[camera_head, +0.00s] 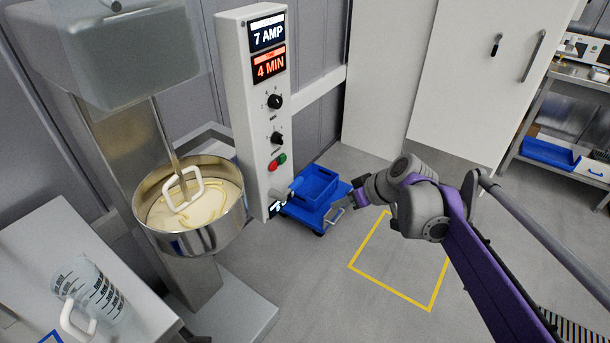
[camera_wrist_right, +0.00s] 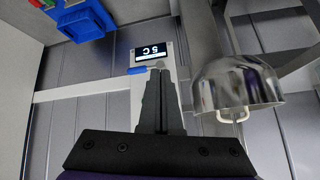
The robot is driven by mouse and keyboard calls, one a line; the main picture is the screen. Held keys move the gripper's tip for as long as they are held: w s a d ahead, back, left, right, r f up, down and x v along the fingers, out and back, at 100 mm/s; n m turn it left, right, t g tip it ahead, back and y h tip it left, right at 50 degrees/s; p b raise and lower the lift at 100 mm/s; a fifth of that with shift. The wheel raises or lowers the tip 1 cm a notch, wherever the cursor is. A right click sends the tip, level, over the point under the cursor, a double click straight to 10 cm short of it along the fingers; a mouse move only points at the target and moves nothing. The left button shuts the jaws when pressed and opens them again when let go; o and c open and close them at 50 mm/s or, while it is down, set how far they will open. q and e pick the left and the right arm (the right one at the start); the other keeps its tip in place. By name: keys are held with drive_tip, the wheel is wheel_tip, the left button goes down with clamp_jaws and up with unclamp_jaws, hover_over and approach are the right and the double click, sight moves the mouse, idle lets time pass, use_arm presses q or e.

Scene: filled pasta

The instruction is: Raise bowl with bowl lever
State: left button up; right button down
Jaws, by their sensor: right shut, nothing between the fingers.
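The steel mixer bowl (camera_head: 220,232) holds pale dough around a white mixing hook (camera_head: 184,190). It hangs upside down at the right of the right wrist view (camera_wrist_right: 230,88). I cannot surely pick out the bowl lever. A short blue bar (camera_wrist_right: 138,71) beside a grey knob shows by the lower display of the control panel in the right wrist view, partly behind my fingers. My right gripper (camera_head: 337,211) is shut and empty, right of the panel's lower end, and its fingers point toward the panel in the wrist view (camera_wrist_right: 160,72). My left gripper is out of view.
The control panel (camera_head: 240,130) has lit displays and knobs. A blue crate (camera_head: 318,182) on a blue cart stands on the floor behind my right gripper. A clear measuring jug (camera_head: 92,290) stands on the counter at lower left. The yellow-marked floor is clear.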

drive_tip(key=w+a+n+t+y, duration=0.1)
drive_tip(key=w+n+y, duration=0.2)
drive_tip(key=w, duration=1.2)
drive_tip(key=shift+a+f+n+b, duration=0.2)
drive_tip(key=shift+f+n+b, duration=0.1)
drive_tip(key=shift+n, duration=0.1)
hover_over(303, 178)
drive_tip(key=s, duration=0.4)
wheel_tip(303, 178, down, 6)
drive_tip(key=r, duration=0.1)
drive_tip(key=shift+w+f, duration=0.25)
drive_tip(key=shift+f, duration=0.85)
drive_tip(key=shift+w+f, duration=0.2)
drive_tip(key=shift+f, duration=0.9)
